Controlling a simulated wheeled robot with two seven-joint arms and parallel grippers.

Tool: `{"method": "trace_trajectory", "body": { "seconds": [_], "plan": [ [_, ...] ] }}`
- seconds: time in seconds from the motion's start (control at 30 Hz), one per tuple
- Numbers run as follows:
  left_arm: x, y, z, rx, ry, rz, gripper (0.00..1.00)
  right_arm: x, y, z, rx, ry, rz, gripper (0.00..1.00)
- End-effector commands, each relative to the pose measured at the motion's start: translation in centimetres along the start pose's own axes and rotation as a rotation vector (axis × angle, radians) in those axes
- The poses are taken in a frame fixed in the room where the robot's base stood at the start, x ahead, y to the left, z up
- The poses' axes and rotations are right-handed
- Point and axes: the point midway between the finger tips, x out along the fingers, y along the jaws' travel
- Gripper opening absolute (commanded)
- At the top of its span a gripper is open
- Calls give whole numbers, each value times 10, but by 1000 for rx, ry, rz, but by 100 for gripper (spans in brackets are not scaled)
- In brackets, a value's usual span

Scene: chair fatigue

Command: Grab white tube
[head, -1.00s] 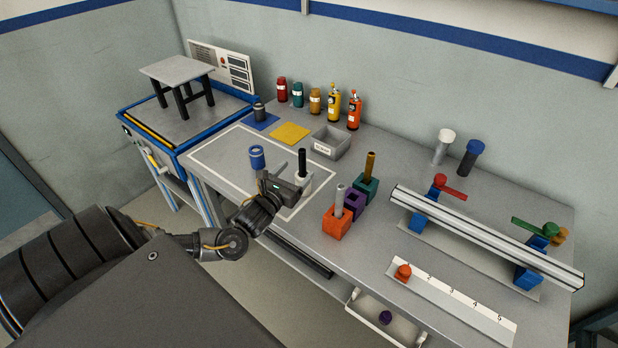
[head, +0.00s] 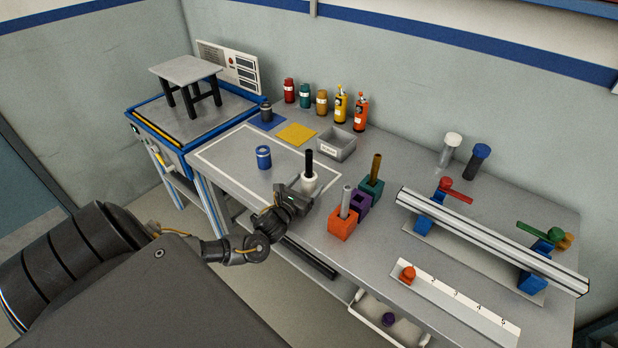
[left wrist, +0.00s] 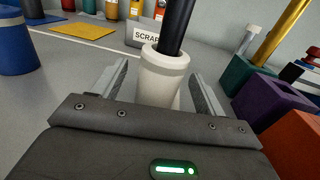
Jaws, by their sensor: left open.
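A white tube (head: 309,184) stands upright on the workbench with a black rod (head: 309,161) sticking out of its top. In the left wrist view the white tube (left wrist: 162,80) stands between the two fingers of my left gripper (left wrist: 160,76), with a visible gap on each side. My left gripper (head: 302,190) is open in the head view, low at the front side of the tube. The lower part of the tube is hidden by the gripper body in the wrist view. My right gripper is not in view.
A blue cylinder (head: 263,157) stands left of the tube. Orange (head: 342,224), purple (head: 361,203) and teal (head: 371,188) blocks stand to the right, two holding rods. A grey scrap bin (head: 336,144) is behind. A long metal rail (head: 490,238) lies further right.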

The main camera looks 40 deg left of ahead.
Motion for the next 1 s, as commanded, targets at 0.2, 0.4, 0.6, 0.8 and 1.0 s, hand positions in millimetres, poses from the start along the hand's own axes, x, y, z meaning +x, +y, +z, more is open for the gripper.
{"method": "trace_trajectory", "body": {
  "seconds": [0.2,0.4,0.6,0.8,1.0],
  "plan": [
    [31,0,1,0,-1,1,72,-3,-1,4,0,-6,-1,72],
    [36,0,0,-1,1,0,72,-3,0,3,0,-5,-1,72],
    [36,0,0,-1,0,0,61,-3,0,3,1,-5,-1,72],
    [36,0,0,0,0,0,34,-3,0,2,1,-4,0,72],
    [36,0,1,-1,-2,0,23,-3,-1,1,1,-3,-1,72]
  ]
}}
